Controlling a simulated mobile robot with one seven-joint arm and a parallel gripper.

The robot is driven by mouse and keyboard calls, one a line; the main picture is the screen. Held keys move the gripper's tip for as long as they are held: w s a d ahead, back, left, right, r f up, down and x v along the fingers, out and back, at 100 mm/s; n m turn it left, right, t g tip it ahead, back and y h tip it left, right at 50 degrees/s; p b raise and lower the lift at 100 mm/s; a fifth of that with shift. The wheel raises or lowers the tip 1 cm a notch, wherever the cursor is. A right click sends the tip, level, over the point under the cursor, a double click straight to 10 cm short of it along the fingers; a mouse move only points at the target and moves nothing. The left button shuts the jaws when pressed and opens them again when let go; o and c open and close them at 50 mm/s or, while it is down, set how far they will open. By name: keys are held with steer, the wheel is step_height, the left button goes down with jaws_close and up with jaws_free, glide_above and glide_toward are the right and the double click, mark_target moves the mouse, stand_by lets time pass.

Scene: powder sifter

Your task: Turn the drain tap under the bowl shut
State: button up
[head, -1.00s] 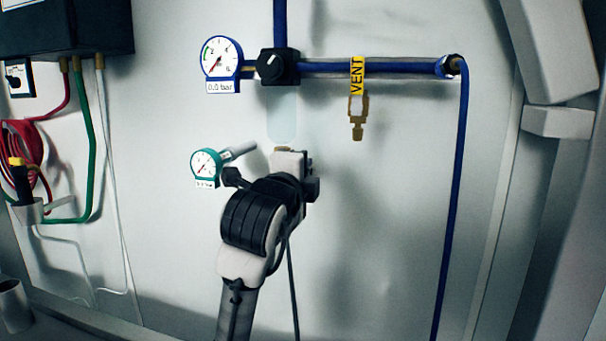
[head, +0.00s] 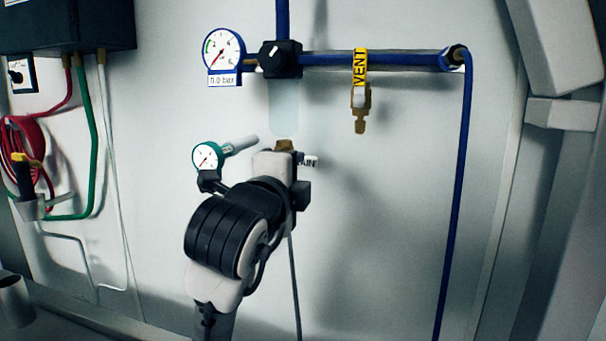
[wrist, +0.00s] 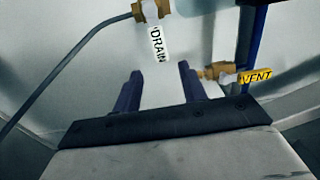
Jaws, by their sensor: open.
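The clear bowl (head: 284,108) hangs under the regulator in the head view. The brass drain tap (head: 285,146) sits at its lower end, partly hidden by my arm. Its white DRAIN handle (head: 308,161) sticks out to the right. In the wrist view the brass tap (wrist: 152,10) is at the top edge and the DRAIN handle (wrist: 157,44) points down toward my gripper (wrist: 160,78). My gripper is open and empty, its two dark fingers apart. The handle appears just beyond the fingertips, not clearly between them. In the head view my arm hides the fingers.
The yellow-tagged VENT valve (head: 360,92) hangs from the blue pipe (head: 400,60) to the right. A green-rimmed gauge (head: 207,156) is close left of my wrist. A thin grey tube (wrist: 70,70) runs from the drain tap. The wall lower right is clear.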

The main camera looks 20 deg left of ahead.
steer(key=s, duration=0.7)
steer(key=shift+s+b, duration=0.15)
steer(key=shift+b, duration=0.25)
steer(key=shift+a, duration=0.1)
